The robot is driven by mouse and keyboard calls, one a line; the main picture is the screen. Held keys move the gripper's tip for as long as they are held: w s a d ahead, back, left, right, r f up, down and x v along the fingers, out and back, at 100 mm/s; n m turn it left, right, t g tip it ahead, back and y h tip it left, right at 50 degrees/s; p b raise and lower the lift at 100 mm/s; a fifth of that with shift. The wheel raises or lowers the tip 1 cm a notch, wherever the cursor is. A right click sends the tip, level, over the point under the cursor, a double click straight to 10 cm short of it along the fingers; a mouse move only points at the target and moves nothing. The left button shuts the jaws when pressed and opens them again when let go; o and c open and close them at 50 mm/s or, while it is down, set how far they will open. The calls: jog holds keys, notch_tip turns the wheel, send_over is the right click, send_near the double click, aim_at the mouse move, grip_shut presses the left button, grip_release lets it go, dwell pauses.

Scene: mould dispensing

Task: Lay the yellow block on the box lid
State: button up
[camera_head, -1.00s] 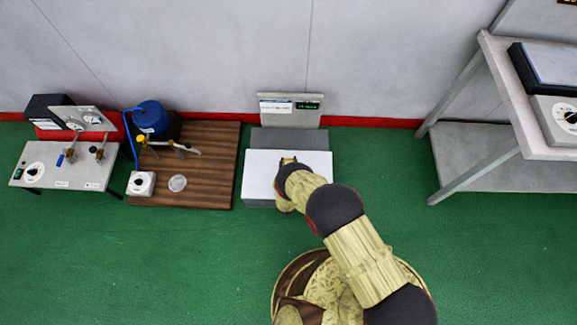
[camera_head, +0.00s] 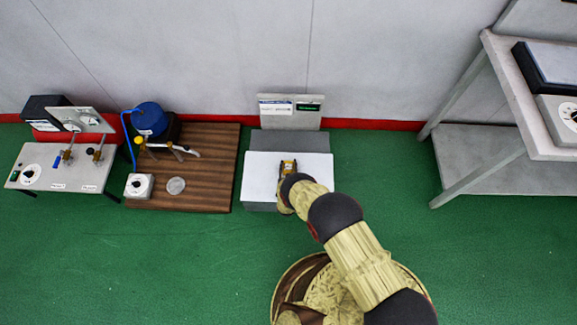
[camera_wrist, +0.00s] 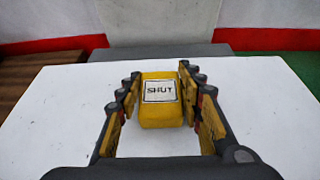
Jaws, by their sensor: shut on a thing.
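The yellow block (camera_wrist: 161,98) has a white label reading "SHUT" on the face towards the wrist camera. My gripper (camera_wrist: 160,85) is shut on it, with one finger on each side. The box lid (camera_head: 262,178) is the white flat top of a grey box on the floor; it fills much of the wrist view (camera_wrist: 55,125). In the head view my gripper (camera_head: 288,168) is over the right half of the lid. The block is over the lid, low near its surface; I cannot tell whether it touches. The block's underside is hidden.
Behind the lid is a grey part (camera_head: 290,141) with an upright panel (camera_head: 290,118) by the wall. A brown wooden board (camera_head: 215,170) with a blue-topped device (camera_head: 149,120) stands left. A grey shelf table (camera_head: 495,165) stands right. Green floor is free between box and table.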

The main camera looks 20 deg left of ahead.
jog(key=o, duration=0.6)
jog(key=shift+f, duration=0.15)
jog(key=o, duration=0.4)
jog(key=shift+s+d+f, duration=0.15)
jog(key=shift+o, duration=0.2)
jog(key=shift+s, duration=0.1)
jog(key=shift+r, duration=0.25)
jog(key=p+v, duration=0.4)
jog(key=v, duration=0.7)
jog(key=shift+s+r, duration=0.3)
